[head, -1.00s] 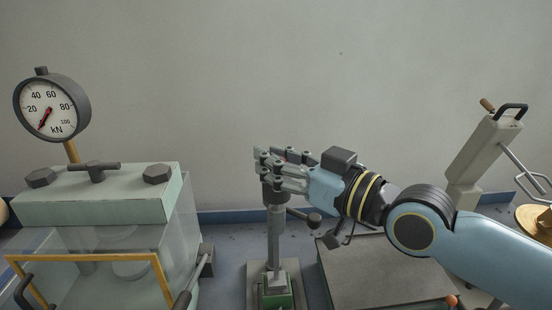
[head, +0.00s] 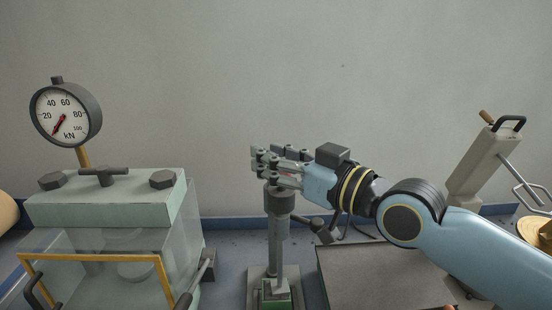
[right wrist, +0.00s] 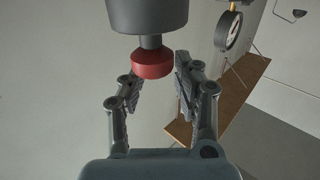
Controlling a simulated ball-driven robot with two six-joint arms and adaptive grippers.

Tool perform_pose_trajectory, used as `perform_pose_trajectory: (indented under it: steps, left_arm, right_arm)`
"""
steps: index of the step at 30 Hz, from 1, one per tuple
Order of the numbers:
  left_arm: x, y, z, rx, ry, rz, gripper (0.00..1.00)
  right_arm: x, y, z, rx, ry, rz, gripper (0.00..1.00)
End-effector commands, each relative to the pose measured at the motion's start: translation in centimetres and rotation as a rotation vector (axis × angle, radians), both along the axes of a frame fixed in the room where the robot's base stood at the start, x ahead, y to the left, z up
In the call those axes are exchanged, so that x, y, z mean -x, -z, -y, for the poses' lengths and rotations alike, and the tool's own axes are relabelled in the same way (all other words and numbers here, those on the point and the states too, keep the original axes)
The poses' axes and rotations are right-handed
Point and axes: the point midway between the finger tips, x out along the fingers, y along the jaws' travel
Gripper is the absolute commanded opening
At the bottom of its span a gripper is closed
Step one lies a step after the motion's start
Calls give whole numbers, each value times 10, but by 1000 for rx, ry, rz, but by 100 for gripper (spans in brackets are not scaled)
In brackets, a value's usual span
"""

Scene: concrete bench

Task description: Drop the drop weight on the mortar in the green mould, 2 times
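The drop weight (head: 279,203) is a dark grey cylinder at the upper end of an upright grey tube (head: 277,245). The green mould (head: 277,303) is at the foot of this rig, cut by the bottom edge of the head view; the mortar in it cannot be seen. My right gripper (head: 270,165) is at the top of the weight. In the right wrist view the fingers (right wrist: 157,88) are spread, with clear gaps beside the weight's red knob (right wrist: 152,64), which is near the fingertips below the dark body (right wrist: 147,15). My left gripper is not in view.
A press with a clear guard (head: 110,250) and a dial gauge (head: 66,112) stands at the left. A dark flat plate (head: 385,275) lies right of the rig under my right arm. A tilted grey handled device (head: 483,160) stands far right.

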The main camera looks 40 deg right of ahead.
Motion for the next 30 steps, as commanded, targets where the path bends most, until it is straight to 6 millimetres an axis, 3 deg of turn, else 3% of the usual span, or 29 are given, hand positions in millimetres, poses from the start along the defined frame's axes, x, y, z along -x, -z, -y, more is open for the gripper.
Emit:
perform_pose_trajectory:
  steps: [1, 3, 6, 8, 11, 14, 20, 24, 30]
  left_arm:
    - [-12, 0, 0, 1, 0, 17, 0]
    - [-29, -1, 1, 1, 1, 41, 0]
    - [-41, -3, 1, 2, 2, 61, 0]
    - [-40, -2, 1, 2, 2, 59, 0]
    - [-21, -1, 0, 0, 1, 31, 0]
    - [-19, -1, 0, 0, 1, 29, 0]
    - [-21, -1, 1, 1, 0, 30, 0]
    - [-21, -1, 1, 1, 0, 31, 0]
    - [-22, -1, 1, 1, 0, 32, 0]
  right_arm:
    - [0, 0, 0, 0, 0, 0, 40]
    - [0, 0, 0, 0, 0, 0, 49]
    - [0, 0, 0, 0, 0, 0, 50]
    - [0, 0, 0, 0, 0, 0, 50]
    - [0, 0, 0, 1, 0, 0, 50]
    - [0, -5, 0, 2, -3, 1, 50]
    - [1, -30, 0, 6, -2, 6, 50]
    - [1, -62, 0, 8, -3, 7, 50]
    - [1, -92, 0, 4, -1, 4, 50]
